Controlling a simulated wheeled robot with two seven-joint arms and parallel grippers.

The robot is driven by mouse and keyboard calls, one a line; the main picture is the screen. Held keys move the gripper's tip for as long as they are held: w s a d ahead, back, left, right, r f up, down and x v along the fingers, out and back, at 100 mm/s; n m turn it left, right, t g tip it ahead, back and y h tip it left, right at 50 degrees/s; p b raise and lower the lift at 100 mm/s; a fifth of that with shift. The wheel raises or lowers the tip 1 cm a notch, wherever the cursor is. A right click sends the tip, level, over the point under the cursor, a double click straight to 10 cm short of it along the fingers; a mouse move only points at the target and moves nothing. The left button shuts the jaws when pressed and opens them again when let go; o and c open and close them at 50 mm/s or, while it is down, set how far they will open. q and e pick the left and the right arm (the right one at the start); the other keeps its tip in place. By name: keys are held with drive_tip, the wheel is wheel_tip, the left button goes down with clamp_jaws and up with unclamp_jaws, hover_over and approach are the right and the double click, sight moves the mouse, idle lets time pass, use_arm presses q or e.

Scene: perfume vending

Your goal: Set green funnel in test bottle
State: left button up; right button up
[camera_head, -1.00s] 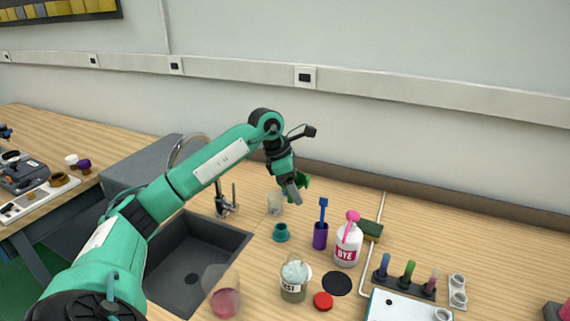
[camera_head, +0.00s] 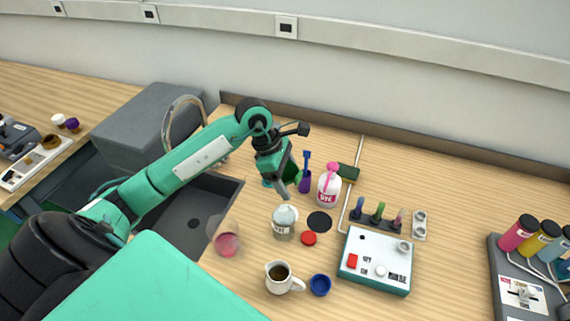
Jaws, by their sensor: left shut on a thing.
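My left gripper (camera_head: 284,184) is shut on the green funnel (camera_head: 291,173), which shows as a dark green patch partly hidden behind the fingers. The gripper hangs above the counter, in the picture just above the jar that looks like the test bottle (camera_head: 283,228). This bottle is a small upright clear jar with a pale label too blurred to read well. The funnel and the bottle appear apart. My right gripper is not in view.
A red cap (camera_head: 309,238) lies beside the bottle, near a black disc (camera_head: 319,222). The purple holder (camera_head: 305,186) and dye bottle (camera_head: 329,190) stand close right of the gripper. A pink-filled glass (camera_head: 227,242) stands left, by the sink (camera_head: 194,223). A mug (camera_head: 279,279) is in front.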

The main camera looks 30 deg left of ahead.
use_arm(q)
wheel_tip(320, 180, down, 10)
drive_tip(key=b, duration=0.6)
drive_tip(key=shift+r+b, duration=0.25)
drive_tip(key=shift+b, duration=0.1)
idle(0.5)
drive_tip(key=o, duration=1)
drive_tip(key=shift+o, duration=0.2)
drive_tip(key=shift+r, duration=0.1)
drive_tip(key=b+v, duration=0.3)
drive_tip(key=v, duration=0.9)
drive_tip(key=shift+r+b, duration=0.15)
drive_tip(key=shift+b, duration=0.15)
drive_tip(key=shift+s+a+r, duration=0.1)
drive_tip(key=shift+a+r, duration=0.2)
drive_tip(key=shift+r, duration=0.35)
